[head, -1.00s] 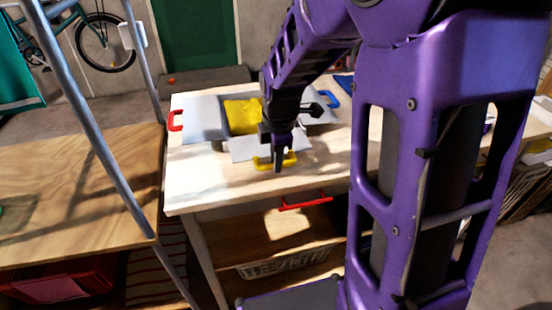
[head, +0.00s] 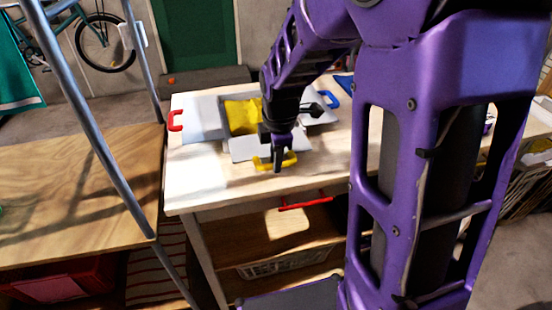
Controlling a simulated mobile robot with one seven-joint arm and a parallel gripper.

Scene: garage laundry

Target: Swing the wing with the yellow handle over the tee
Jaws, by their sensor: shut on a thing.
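A folding board with pale grey wings lies on the light wooden worktop (head: 195,187). A yellow tee (head: 242,116) lies on its middle panel. The near wing (head: 245,148) lies folded outward toward me and bears the yellow handle (head: 290,160). The left wing (head: 202,121) has a red handle (head: 175,121) and lies outward. The right wing, with a blue handle (head: 329,99), is partly hidden by my arm. My gripper (head: 278,168) points down at the near wing's edge and is shut on the yellow handle.
A drawer with a red pull (head: 305,202) is under the worktop's front edge. A white basket (head: 285,264) sits on the shelf below. A metal pole (head: 95,130) and a wooden table (head: 75,190) stand at the left. The worktop's left front is clear.

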